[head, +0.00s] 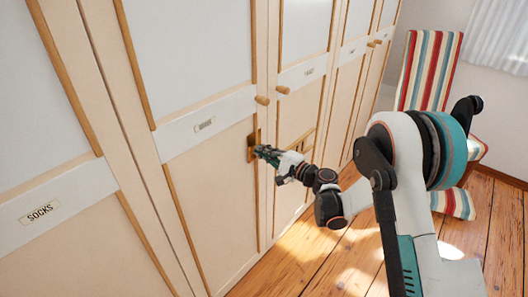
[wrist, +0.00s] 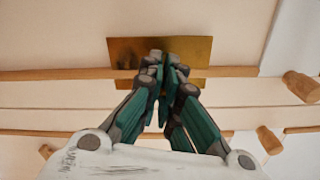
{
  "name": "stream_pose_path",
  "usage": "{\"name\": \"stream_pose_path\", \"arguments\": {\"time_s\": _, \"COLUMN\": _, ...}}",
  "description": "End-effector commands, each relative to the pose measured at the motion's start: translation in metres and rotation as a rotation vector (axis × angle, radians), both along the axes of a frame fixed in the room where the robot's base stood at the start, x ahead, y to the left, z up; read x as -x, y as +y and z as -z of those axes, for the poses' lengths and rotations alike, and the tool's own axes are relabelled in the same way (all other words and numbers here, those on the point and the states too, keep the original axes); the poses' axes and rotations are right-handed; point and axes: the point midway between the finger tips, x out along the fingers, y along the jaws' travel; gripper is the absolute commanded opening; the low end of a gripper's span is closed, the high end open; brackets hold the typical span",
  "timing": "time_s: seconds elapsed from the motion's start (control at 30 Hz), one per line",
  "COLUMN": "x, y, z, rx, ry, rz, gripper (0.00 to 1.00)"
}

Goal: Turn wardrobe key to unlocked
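A brass lock plate (head: 252,146) sits on the edge of a cream wardrobe door (head: 212,178); it also shows in the wrist view (wrist: 192,48). My gripper (head: 258,151) is at this plate, with its fingertips right in front of it. In the wrist view, the teal and grey fingers (wrist: 166,66) come together over the middle of the plate. They look shut or very nearly so. No key can be made out; the fingertips cover the middle of the plate, so I cannot tell whether a key is between them.
Round wooden knobs (head: 262,100) stick out above the lock plate. The neighbouring door on the left carries a SOCKS label (head: 40,213). A striped chair (head: 430,72) stands at the back right. Plank floor (head: 318,266) is clear beside the wardrobe.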

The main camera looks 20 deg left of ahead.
Motion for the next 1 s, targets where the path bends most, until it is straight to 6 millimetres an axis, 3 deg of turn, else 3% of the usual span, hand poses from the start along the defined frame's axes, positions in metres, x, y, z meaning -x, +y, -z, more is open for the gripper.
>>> {"name": "stream_pose_path", "arguments": {"time_s": 0.43, "x": 0.0003, "y": 0.0, "z": 0.0007, "rx": 0.089, "ry": -0.212, "rz": 0.0, "gripper": 0.0}}
{"name": "stream_pose_path", "arguments": {"time_s": 1.0, "x": 0.0003, "y": 0.0, "z": 0.0008, "rx": 0.102, "ry": -0.244, "rz": -0.001, "gripper": 0.0}}
